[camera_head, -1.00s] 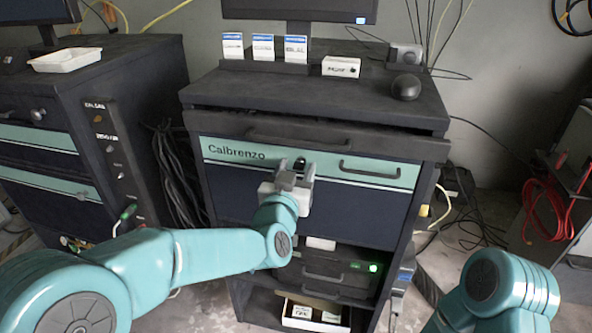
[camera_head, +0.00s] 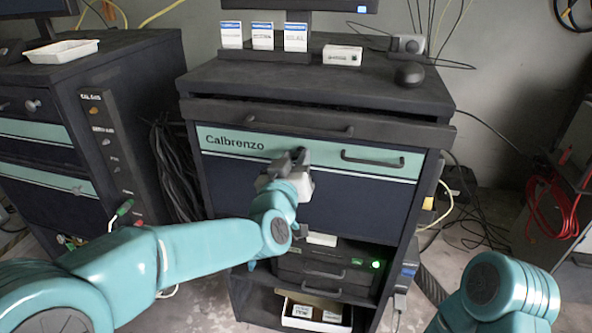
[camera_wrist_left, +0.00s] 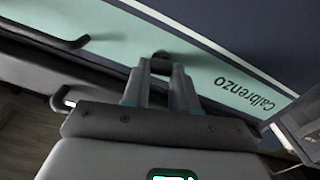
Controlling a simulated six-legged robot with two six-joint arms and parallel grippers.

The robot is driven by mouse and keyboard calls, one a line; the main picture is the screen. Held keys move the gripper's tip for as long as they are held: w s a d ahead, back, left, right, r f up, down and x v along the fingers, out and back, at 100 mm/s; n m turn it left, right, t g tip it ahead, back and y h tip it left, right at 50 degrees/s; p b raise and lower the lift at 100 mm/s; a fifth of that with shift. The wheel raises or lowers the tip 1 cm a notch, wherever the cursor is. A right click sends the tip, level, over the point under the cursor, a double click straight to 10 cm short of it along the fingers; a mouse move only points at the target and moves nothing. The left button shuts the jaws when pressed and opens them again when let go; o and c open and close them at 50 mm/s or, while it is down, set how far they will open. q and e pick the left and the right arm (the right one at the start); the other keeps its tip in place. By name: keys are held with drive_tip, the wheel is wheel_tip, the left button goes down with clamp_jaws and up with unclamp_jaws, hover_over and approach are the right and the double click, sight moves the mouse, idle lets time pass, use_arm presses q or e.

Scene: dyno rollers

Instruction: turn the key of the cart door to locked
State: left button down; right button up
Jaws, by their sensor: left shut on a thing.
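The dark cart has a teal and navy front door (camera_head: 225,170) marked Calbrenzo, with a grey bar handle (camera_head: 372,161) to the right of the lock. My left gripper (camera_head: 290,160) is at the teal band, between the name and the handle. It is shut on the key (camera_wrist_left: 161,60), whose dark head shows between the fingertips in the left wrist view. The gripper is rolled, tilted against the door's edges. The fingers hide most of the key and its lock, so I cannot tell its exact turn. My right gripper is out of view; only part of my right arm shows.
The cart top holds small boxes (camera_head: 342,55) and a dark mouse-like object (camera_head: 409,74). A long drawer handle (camera_head: 297,126) juts out above the gripper. An open shelf with a device (camera_head: 325,268) lies below. A second cabinet (camera_head: 60,105) stands at left.

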use_arm(q)
drive_tip(key=n+b, duration=0.3)
drive_tip(key=shift+a+f+n+b, duration=0.1)
drive_tip(key=shift+f+n+b, duration=0.2)
drive_tip(key=shift+n, duration=0.1)
drive_tip(key=n+b, duration=0.3)
drive_tip(key=shift+n, duration=0.3)
drive_tip(key=n+b, duration=0.2)
drive_tip(key=n, duration=0.1)
drive_tip(key=shift+n, duration=0.3)
drive_tip(key=shift+a+r+n+b, duration=0.1)
drive_tip(key=shift+n+b, duration=1.1)
drive_tip(key=shift+n, duration=0.8)
drive_tip(key=shift+w, duration=0.1)
drive_tip(key=c, duration=0.9)
unclamp_jaws()
